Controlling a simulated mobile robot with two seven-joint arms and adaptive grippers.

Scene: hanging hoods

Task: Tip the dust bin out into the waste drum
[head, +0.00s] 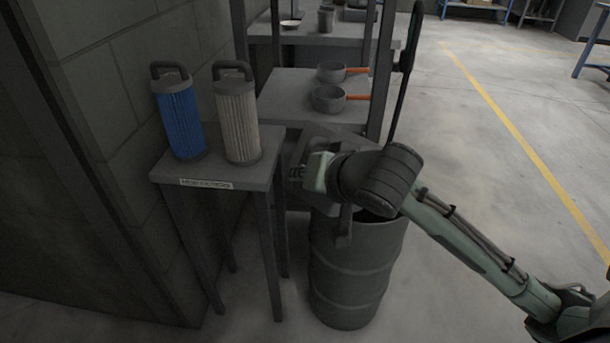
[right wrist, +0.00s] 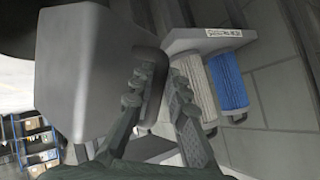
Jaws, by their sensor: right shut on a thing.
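The waste drum (head: 350,275) is a grey ribbed barrel on the floor, its top partly covered by my right arm. My right gripper (right wrist: 158,88) is shut on the handle of the grey dust bin (right wrist: 78,75). In the head view the dust bin (head: 325,135) is above the drum mouth, mostly hidden behind my wrist. The stand appears upside down in the wrist view, so my wrist is rolled well over. The bin's opening and contents are hidden, and I cannot tell its exact tilt. My left gripper is in neither view.
A small stand (head: 255,177) left of the drum holds a blue filter (head: 181,120) and a cream filter (head: 238,122). Behind is a shelf (head: 285,95) with two orange-handled pans (head: 328,98). A block wall is at left; open floor lies right.

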